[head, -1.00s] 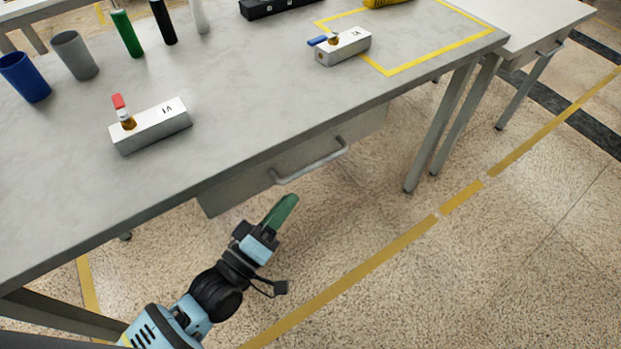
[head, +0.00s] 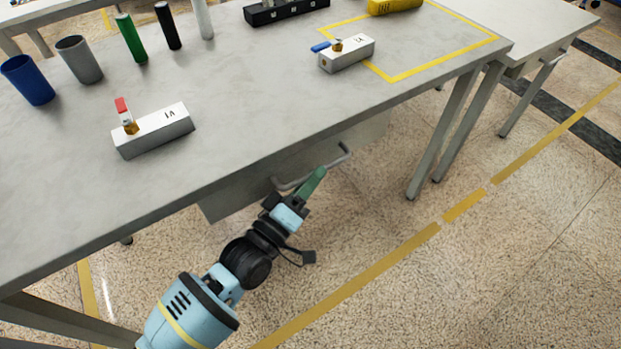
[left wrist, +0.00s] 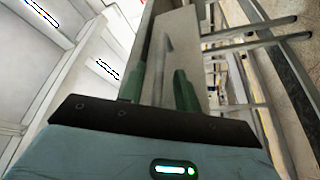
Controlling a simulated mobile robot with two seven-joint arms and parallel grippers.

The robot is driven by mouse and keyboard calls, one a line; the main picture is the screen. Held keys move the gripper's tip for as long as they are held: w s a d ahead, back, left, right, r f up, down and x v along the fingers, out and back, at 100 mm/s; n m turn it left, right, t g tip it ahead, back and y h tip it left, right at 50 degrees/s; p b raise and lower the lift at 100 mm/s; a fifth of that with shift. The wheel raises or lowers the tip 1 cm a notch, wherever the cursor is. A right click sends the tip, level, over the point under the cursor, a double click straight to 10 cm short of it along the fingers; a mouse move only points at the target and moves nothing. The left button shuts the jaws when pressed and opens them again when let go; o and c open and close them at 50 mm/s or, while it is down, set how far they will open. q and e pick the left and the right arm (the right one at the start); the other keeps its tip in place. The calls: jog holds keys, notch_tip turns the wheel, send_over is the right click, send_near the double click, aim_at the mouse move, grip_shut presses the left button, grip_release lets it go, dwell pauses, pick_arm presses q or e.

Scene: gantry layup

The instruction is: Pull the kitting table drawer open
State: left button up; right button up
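The kitting table drawer (head: 235,197) is a grey box front under the front edge of the table (head: 255,115). Its bar handle (head: 333,162) runs along the front, partly hidden behind my gripper. My left gripper (head: 313,182) has green fingers and is right at the handle in the head view. In the left wrist view the two green fingers (left wrist: 159,90) stand apart, with the handle (left wrist: 163,60) and drawer front (left wrist: 186,40) between and beyond them. I cannot tell whether they touch the handle. My right gripper is in neither view.
Table legs (head: 440,135) stand at the right. The floor in front is clear.

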pick_arm(q)
grip_shut()
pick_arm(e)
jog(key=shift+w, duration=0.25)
pick_arm(q)
jog(key=shift+s+d, duration=0.1)
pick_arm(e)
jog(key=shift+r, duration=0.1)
